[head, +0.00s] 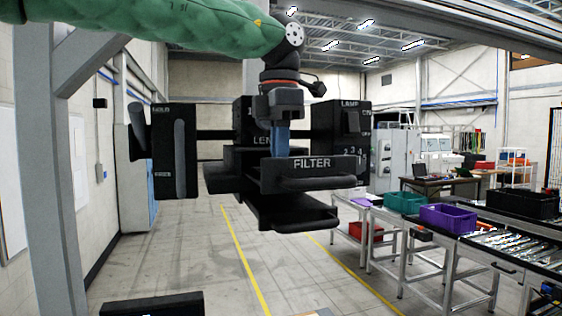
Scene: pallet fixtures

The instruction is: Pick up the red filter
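A black drawer labelled FILTER (312,163) juts toward me from a black fixture (252,155) with LENS lettering. My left arm comes in from the upper left in a green sleeve. My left gripper (281,140) points down, its blue fingertips just behind the drawer's front panel. The panel hides the tips' lower ends, so I cannot tell whether they are apart or hold anything. No red filter is visible; the drawer's inside is mostly hidden by its front. My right gripper is not in view.
A black box with a handle (175,150) stands left of the fixture, and a LAMP box (341,135) stands right. Tables with a purple bin (448,218) and a teal bin (404,203) are at the right. A grey post (40,150) is at the left. The middle floor is clear.

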